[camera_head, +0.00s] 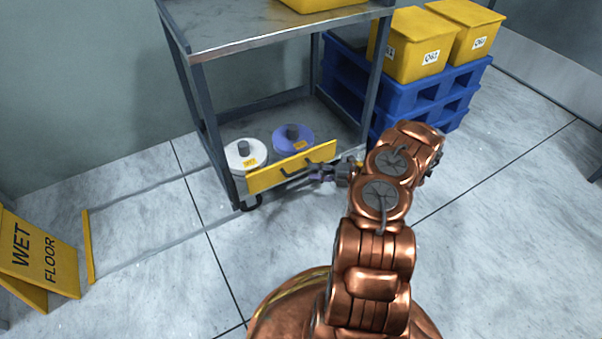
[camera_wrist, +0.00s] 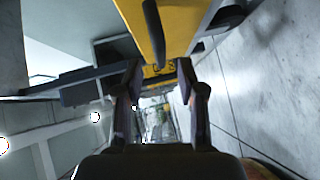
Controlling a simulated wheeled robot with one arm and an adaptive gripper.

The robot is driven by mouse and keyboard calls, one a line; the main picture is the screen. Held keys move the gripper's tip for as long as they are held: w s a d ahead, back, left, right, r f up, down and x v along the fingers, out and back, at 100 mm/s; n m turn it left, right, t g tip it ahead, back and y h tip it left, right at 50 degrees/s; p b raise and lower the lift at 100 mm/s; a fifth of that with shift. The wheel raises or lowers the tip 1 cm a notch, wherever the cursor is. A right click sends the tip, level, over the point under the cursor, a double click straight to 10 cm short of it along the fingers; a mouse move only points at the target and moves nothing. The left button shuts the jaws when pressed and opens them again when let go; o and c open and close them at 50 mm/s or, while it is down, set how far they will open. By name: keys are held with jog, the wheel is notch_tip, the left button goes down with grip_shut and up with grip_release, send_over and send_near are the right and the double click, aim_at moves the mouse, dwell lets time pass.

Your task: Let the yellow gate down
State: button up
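The yellow gate (camera_head: 290,167) stands upright along the front edge of the cart's lower shelf, with a dark bar handle (camera_head: 308,160) on its outer face. In the wrist view the gate (camera_wrist: 180,22) fills the top middle, and its handle (camera_wrist: 154,30) hangs in front of it. My gripper (camera_head: 318,172) is low in front of the gate, near the handle's right part. In the wrist view my gripper (camera_wrist: 158,72) has its two fingers apart, one on each side of the handle's line, with a gap between them. I cannot tell whether either finger touches the handle.
The grey cart (camera_head: 262,40) holds a white spool (camera_head: 236,158) and a purple spool (camera_head: 305,135) behind the gate. Yellow bins (camera_head: 405,65) sit on blue pallets (camera_head: 400,98) at right. A wet floor sign (camera_head: 50,262) stands at left.

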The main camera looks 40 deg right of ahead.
aim_at(301, 170)
jog(key=shift+b+x, duration=0.8)
jog(key=shift+x, duration=1.8)
grip_shut()
